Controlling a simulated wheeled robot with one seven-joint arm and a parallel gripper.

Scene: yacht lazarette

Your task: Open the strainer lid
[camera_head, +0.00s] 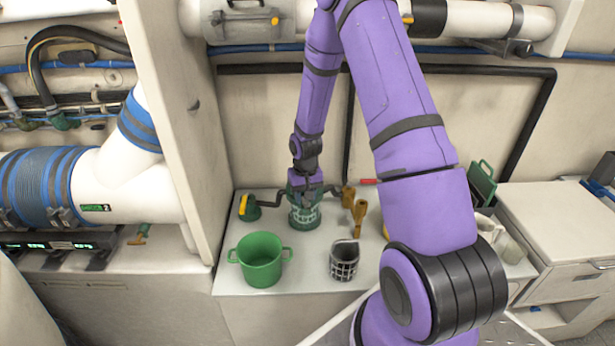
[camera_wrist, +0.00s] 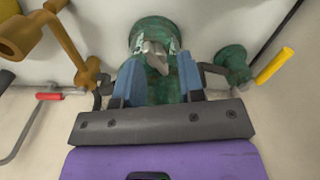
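The strainer (camera_head: 304,217) is a green, weathered cylinder with a clear section, standing upright on the white counter below my arm. In the wrist view the green strainer (camera_wrist: 152,28) shows beyond my fingers, with pale metal parts on its near face. My gripper (camera_head: 306,186) is at the strainer's top. In the wrist view my gripper (camera_wrist: 158,72) has its two blue fingers apart, one on either side of green material. I cannot tell whether the fingers press on it. The lid is largely hidden by my gripper, and I cannot tell whether it is seated.
A green bucket (camera_head: 261,262) and a dark mesh basket (camera_head: 344,262) stand in front. A yellow-handled green valve (camera_head: 250,208) is at left, bronze fittings (camera_head: 358,218) at right. A red-handled tool (camera_wrist: 47,97) lies nearby. An upright panel (camera_head: 183,120) bounds the left side.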

